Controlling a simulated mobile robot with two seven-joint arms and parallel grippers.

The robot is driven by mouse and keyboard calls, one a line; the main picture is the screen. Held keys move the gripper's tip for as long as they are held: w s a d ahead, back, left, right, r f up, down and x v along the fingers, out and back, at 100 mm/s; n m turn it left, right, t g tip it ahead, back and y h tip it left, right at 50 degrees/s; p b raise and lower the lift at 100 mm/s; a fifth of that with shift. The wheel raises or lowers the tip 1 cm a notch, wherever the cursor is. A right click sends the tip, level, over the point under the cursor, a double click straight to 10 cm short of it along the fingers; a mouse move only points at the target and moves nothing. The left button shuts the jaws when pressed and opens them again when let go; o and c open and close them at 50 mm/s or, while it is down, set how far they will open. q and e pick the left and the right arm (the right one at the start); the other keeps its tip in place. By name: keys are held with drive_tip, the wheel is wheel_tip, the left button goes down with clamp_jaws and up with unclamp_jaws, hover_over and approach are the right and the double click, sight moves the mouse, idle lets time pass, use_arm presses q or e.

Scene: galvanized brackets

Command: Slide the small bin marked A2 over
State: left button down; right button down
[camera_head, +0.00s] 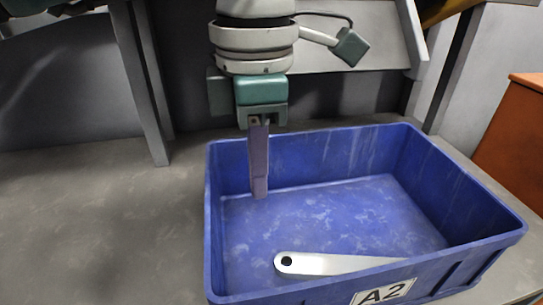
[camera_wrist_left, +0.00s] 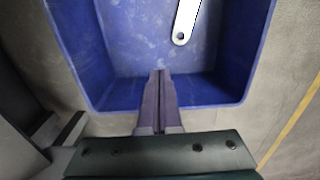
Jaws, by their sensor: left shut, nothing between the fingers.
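The blue bin marked A2 (camera_head: 222,255) stands on the grey surface in the head view, its label at the near wall. It also shows in the left wrist view (camera_wrist_left: 85,60). A flat galvanized bracket (camera_head: 330,264) with a round hole lies inside it, near the front wall; the wrist view shows its holed end (camera_wrist_left: 186,22). My left gripper (camera_head: 259,194) points down inside the bin by the far wall, toward the left. Its fingers are shut and empty, and in the wrist view (camera_wrist_left: 160,75) they are together. I cannot tell whether they touch the wall. My right gripper is not in view.
The grey surface (camera_head: 95,225) left of the bin is clear. A grey upright post (camera_head: 150,85) and a slanted panel (camera_head: 350,40) stand behind the bin. An orange-brown box (camera_head: 515,145) is at the right edge.

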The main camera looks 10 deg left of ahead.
use_arm(q)
drive_tip(key=f+b, duration=0.2)
drive_tip(key=f, duration=0.2)
drive_tip(key=f+b, duration=0.2)
drive_tip(key=f, duration=0.3)
drive_tip(key=shift+s+b, duration=0.2)
drive_tip(key=shift+b, duration=0.1)
drive_tip(key=a, duration=0.1)
drive_tip(key=s+a, duration=0.1)
drive_tip(key=a, duration=0.1)
drive_tip(key=shift+f, duration=0.2)
drive_tip(key=shift+s+a, duration=0.1)
drive_tip(key=shift+a, duration=0.3)
